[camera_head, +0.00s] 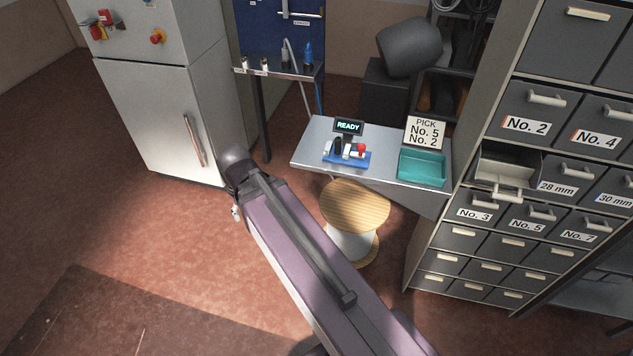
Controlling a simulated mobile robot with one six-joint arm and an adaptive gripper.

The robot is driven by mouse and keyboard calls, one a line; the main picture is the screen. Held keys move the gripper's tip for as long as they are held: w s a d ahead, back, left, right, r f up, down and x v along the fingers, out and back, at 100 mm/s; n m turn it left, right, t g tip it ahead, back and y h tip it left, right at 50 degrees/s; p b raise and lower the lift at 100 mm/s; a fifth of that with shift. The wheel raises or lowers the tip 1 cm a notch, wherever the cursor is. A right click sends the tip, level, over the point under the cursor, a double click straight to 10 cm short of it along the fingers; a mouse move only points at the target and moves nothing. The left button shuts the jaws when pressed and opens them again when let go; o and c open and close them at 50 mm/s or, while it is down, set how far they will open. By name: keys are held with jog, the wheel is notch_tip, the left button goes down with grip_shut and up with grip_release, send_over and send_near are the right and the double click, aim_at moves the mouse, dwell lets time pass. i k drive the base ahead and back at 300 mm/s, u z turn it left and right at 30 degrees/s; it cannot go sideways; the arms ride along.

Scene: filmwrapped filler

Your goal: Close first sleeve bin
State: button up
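One bin (509,163) in the grey drawer cabinet is pulled out toward the work table. Its pale interior shows from above and looks empty in the part I can see. Its front handle (499,192) sticks out past the neighbouring fronts, and no label on it is readable. It sits left of the shut bin marked 28 mm (557,187), below No. 2 and above No. 3. My arm reaches from the bottom toward the white cabinet at left, well away from the open bin. I cannot make out my gripper's fingers.
A small table (309,152) holds a READY display, a blue tray with small items, a teal tray (423,168) and a card reading "PICK No. 5 No. 2". A wooden-topped spool (355,207) stands before it. The other visible drawers look shut. Floor at left is clear.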

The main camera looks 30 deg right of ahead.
aim_at(524, 177)
jog(key=u, duration=0.65)
jog(key=k, duration=0.1)
jog(key=z, duration=3.1)
